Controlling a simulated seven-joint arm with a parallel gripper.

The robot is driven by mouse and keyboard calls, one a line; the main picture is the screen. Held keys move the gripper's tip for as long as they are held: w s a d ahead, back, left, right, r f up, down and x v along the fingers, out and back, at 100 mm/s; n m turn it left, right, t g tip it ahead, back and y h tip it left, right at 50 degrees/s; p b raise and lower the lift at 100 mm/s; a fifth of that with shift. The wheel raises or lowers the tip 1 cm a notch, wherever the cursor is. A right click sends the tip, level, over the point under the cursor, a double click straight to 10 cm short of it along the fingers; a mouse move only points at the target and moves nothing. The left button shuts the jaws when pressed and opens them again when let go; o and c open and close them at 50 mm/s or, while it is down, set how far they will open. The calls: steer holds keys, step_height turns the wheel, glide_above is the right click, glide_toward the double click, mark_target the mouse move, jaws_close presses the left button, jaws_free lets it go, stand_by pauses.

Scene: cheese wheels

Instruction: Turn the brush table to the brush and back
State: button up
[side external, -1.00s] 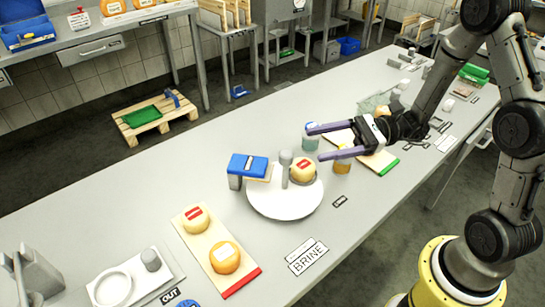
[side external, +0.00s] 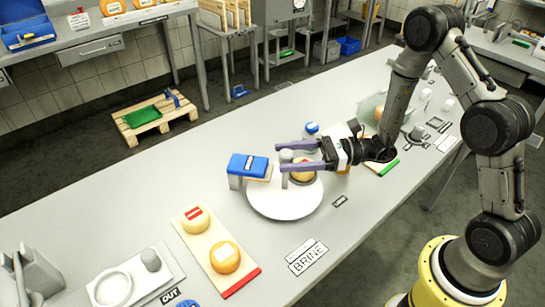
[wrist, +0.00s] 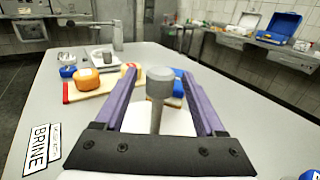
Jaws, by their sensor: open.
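The brush table (side external: 283,210) is a white round turntable on the bench. A grey post with a round knob (side external: 286,156) stands on it, and a yellow cheese wheel (side external: 303,178) sits beside the post, partly hidden by my gripper. The blue-topped brush (side external: 247,165) stands at the table's left edge, its pale bristle side facing the table. My gripper (side external: 281,158) is open, with its purple fingers around the knob; the wrist view shows the grey knob (wrist: 160,82) between the fingers, with gaps on both sides.
A board (side external: 210,240) with two cheese wheels lies at left, near a white tray (side external: 135,285) marked OUT. A BRINE label (side external: 307,257) lies at the front. A blue-capped jar (side external: 312,128) stands behind my gripper. Bare bench lies behind the brush.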

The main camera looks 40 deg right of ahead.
steer(key=shift+x, duration=2)
steer(key=shift+c, duration=0.2)
jaws_close()
steer(key=shift+s, duration=0.1)
